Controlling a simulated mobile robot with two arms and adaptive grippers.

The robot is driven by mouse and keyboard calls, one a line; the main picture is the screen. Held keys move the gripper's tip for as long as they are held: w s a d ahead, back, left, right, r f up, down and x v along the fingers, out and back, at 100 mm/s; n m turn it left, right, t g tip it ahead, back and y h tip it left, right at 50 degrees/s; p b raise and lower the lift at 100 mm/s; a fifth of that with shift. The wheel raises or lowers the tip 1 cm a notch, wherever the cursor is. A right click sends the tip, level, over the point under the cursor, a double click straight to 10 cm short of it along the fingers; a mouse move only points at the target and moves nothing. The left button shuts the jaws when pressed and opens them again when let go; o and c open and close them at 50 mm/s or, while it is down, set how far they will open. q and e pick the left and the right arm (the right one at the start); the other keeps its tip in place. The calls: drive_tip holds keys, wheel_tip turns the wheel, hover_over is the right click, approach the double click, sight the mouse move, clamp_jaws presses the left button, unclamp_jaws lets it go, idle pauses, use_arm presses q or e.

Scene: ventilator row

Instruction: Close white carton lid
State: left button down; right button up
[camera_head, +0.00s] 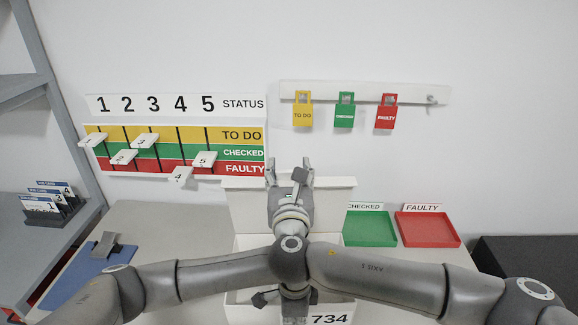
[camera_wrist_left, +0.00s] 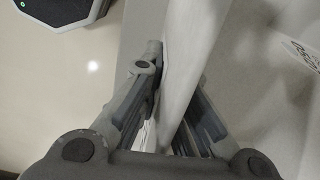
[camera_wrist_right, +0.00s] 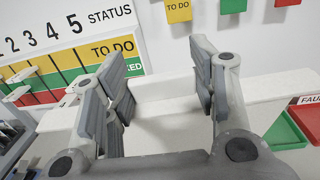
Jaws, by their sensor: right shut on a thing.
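The white carton (camera_head: 240,240) stands on the table in the middle of the head view, with its lid (camera_head: 335,205) raised upright at the back. My right gripper (camera_head: 290,176) is at the upper middle of the lid and shut on it. In the right wrist view its fingers (camera_wrist_right: 160,85) stand on either side of part of the white lid (camera_wrist_right: 160,130). My left gripper (camera_head: 285,297) is low at the carton's front, partly hidden by my arms. In the left wrist view its fingers (camera_wrist_left: 178,85) straddle a white panel edge (camera_wrist_left: 190,45); whether they clamp it is unclear.
A green tray (camera_head: 370,229) and a red tray (camera_head: 428,229) stand right of the carton. A blue clipboard (camera_head: 90,262) lies at left. The status board (camera_head: 180,140) and a rail (camera_head: 360,92) with hanging tags are on the wall behind. A grey shelf (camera_head: 40,120) is far left.

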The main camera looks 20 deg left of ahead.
drive_tip(key=shift+s+d+f, duration=0.1)
drive_tip(key=shift+s+f, duration=0.15)
drive_tip(key=shift+f, duration=0.1)
drive_tip(key=o, duration=1.3)
drive_tip(key=shift+o, duration=0.8)
drive_tip(key=shift+r, duration=0.1)
drive_tip(key=v, duration=1.2)
drive_tip(key=shift+w+r, duration=0.1)
drive_tip(key=shift+r, duration=0.05)
drive_tip(key=shift+c, duration=0.4)
